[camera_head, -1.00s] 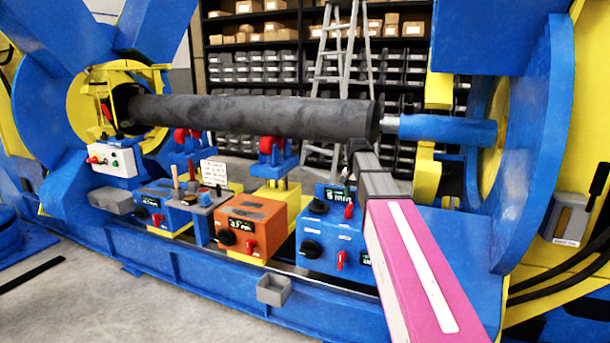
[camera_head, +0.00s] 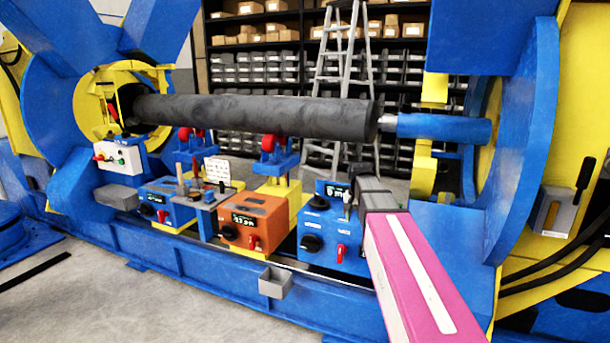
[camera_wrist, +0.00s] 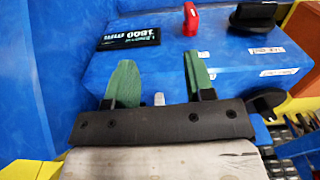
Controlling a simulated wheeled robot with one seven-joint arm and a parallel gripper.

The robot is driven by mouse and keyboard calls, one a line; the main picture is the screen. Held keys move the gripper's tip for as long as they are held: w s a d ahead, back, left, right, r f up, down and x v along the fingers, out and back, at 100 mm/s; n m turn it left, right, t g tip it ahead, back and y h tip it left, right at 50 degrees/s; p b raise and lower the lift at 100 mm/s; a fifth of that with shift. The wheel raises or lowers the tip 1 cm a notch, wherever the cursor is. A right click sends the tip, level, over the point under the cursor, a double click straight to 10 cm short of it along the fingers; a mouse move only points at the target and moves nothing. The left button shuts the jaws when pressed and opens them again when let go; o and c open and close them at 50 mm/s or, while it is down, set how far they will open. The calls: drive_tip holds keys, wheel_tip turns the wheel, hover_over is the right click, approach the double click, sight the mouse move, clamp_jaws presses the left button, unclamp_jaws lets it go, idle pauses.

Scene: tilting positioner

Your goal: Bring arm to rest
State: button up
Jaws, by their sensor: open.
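My gripper (camera_wrist: 160,78) is open in the wrist view, with two green fingers apart and nothing between them. Beyond the fingers is a blue control box (camera_wrist: 150,62) with a dark display (camera_wrist: 128,38), a red switch (camera_wrist: 190,20) and a black knob (camera_wrist: 255,15). In the head view my pink and grey arm (camera_head: 415,270) reaches in from the lower right. Its end is beside the right blue control box (camera_head: 318,225); the fingers are too small to make out there.
A long dark pipe (camera_head: 250,115) lies horizontally above the boxes, between the large blue and yellow positioner ends. An orange control box (camera_head: 253,222) stands left of my arm, with a small grey bin (camera_head: 273,282) on the front rail. Grey floor (camera_head: 150,305) is free at front left.

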drive_tip(key=s+f+n, duration=0.3)
drive_tip(key=s+f, duration=1.6)
drive_tip(key=f, duration=0.2)
drive_tip(key=shift+s+n, duration=0.3)
drive_tip(key=shift+n, duration=0.1)
